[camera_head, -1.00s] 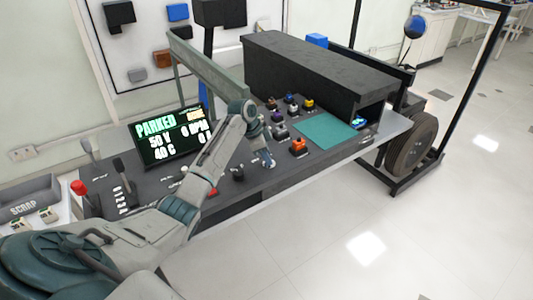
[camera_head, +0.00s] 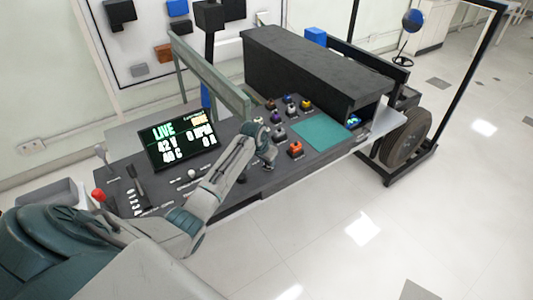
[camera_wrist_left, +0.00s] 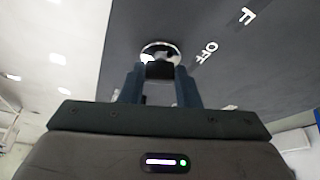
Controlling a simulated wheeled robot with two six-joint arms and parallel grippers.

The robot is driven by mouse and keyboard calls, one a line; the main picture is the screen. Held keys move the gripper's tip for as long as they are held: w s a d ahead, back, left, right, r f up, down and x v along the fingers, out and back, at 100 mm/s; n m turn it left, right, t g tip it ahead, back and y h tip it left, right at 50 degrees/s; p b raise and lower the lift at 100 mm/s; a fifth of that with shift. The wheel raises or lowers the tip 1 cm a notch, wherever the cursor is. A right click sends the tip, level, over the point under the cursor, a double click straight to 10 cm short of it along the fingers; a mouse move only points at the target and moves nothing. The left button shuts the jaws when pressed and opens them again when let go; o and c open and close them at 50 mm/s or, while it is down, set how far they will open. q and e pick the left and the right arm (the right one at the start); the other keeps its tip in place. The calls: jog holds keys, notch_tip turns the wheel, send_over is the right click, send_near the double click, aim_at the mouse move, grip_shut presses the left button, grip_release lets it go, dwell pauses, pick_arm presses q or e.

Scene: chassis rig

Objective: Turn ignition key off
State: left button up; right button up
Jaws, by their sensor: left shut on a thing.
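The ignition key is a dark piece (camera_wrist_left: 160,71) between my left fingers in the left wrist view, in front of a round chrome lock ring (camera_wrist_left: 161,49). A white "OFF" label (camera_wrist_left: 207,51) is on the dark panel to the right of the ring. My left gripper (camera_wrist_left: 160,84) is shut on the key. In the head view my left gripper (camera_head: 268,163) is at the console's front edge and hides the key and lock. The console screen (camera_head: 181,137) reads LIVE, 42 V and 0 RPM. My right gripper is in neither view.
Coloured buttons, including an orange one (camera_head: 295,149), and a teal pad (camera_head: 320,132) lie right of my gripper. A long black box (camera_head: 310,75) stands behind them. The floor in front is clear.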

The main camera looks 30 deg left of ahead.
pick_arm(q)
jog(key=shift+w+d+r+n+y+p, duration=0.15)
jog(key=shift+n+y+p, duration=0.25)
jog(key=shift+n+p, duration=0.5)
jog(key=o, duration=1)
jog(key=shift+s+r, duration=0.15)
jog(key=shift+s, duration=0.05)
jog(key=shift+b+v, duration=1.25)
jog(key=shift+v, duration=3.95)
